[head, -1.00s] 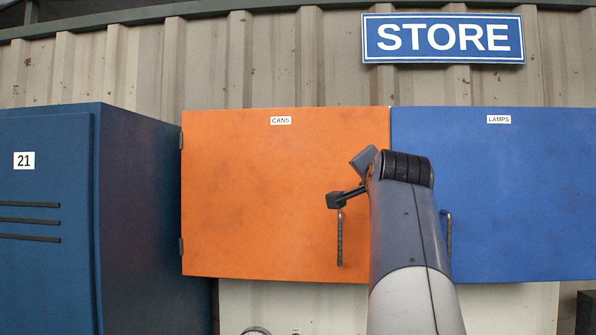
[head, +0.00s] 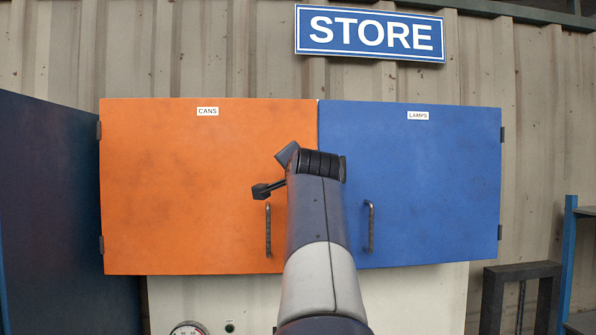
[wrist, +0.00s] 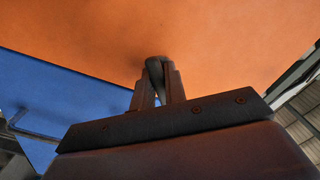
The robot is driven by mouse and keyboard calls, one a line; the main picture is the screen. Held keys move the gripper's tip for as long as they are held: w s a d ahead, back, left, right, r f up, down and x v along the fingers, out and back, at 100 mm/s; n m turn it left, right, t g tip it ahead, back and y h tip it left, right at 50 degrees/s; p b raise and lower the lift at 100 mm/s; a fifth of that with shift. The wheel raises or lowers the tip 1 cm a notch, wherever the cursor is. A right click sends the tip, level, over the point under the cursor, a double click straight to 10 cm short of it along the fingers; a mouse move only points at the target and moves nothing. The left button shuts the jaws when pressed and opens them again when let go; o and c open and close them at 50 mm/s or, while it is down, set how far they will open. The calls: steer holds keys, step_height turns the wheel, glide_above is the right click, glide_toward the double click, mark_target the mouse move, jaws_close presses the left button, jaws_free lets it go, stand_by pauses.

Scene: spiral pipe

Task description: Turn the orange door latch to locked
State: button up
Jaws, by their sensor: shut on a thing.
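The orange door (head: 180,190) is marked CANS and looks closed against the blue door (head: 420,180). In the wrist view my gripper (wrist: 158,82) is shut on a grey rounded piece, seemingly the door latch (wrist: 154,66), at the orange door (wrist: 230,45). Only the outer end of this piece shows between the fingers, and I cannot tell its angle. In the head view my arm covers the seam between the doors and hides the latch and fingertips.
A bar handle (head: 268,232) is on the orange door just left of my arm, another (head: 370,228) on the blue door just right of it. A dark blue locker (head: 60,210) stands at left. A dark frame (head: 520,290) and blue shelf (head: 570,260) are at lower right.

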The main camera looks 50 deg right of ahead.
jaws_close()
steer(key=n, duration=0.4)
steer(key=shift+n, duration=0.4)
steer(key=n+b, duration=0.1)
steer(key=n, duration=0.4)
stand_by(0.4)
steer(key=o, duration=0.7)
jaws_free()
